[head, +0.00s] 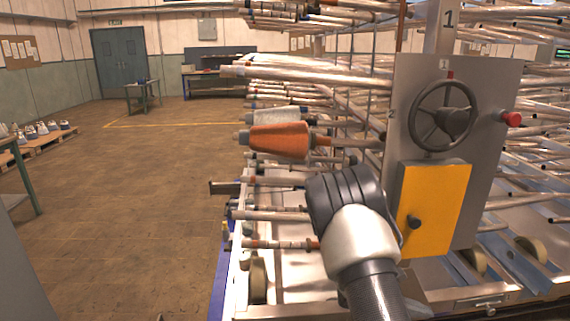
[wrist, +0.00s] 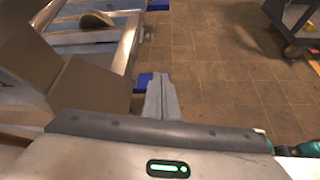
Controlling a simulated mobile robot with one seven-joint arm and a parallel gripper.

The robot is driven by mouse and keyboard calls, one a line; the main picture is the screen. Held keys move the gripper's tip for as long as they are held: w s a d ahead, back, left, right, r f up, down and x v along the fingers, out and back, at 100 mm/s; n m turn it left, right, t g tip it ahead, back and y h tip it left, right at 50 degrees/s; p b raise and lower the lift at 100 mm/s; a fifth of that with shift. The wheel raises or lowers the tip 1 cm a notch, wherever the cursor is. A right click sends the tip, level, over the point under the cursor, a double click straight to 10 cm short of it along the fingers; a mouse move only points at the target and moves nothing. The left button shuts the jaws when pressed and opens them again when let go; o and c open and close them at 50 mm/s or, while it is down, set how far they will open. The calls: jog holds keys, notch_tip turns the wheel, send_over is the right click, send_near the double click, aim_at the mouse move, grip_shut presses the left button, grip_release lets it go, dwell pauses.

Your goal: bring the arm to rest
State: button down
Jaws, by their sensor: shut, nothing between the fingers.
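My arm reaches up from the bottom of the head view, with its white and black joint (head: 358,225) in front of the metal rack of rods. My gripper's fingers (wrist: 162,97) show in the wrist view, close together, with nothing between them. They point out over the brown tiled floor (wrist: 210,75), beside the rack's lower frame. I cannot make out the fingers in the head view.
The rack carries many rods and an orange spool (head: 278,140). A grey panel with a handwheel (head: 442,115), red button (head: 511,119) and yellow box (head: 430,208) stands right of my arm. A wheeled cart (wrist: 290,25) shows at upper right. The floor at left (head: 120,220) is mostly open.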

jog(key=s+a+r+m+y, duration=0.1)
jog(key=s+r+m, duration=0.1)
jog(key=r, duration=0.2)
jog(key=s+a+r+m+g+y, duration=0.1)
jog(key=r+m, duration=0.1)
jog(key=r, duration=0.1)
jog(key=s+a+r+m, duration=0.2)
jog(key=r+m, duration=0.1)
jog(key=r, duration=0.1)
jog(key=s+a+r+m+t+y, duration=0.5)
jog(key=s+a+r+m+y, duration=0.45)
jog(key=s+a+r, duration=0.9)
notch_tip(320, 180, up, 17)
jog(key=p, duration=1.6)
jog(key=shift+a+f+m, duration=0.15)
jog(key=shift+f+m, duration=0.05)
jog(key=shift+m, duration=0.15)
jog(key=shift+w, duration=0.1)
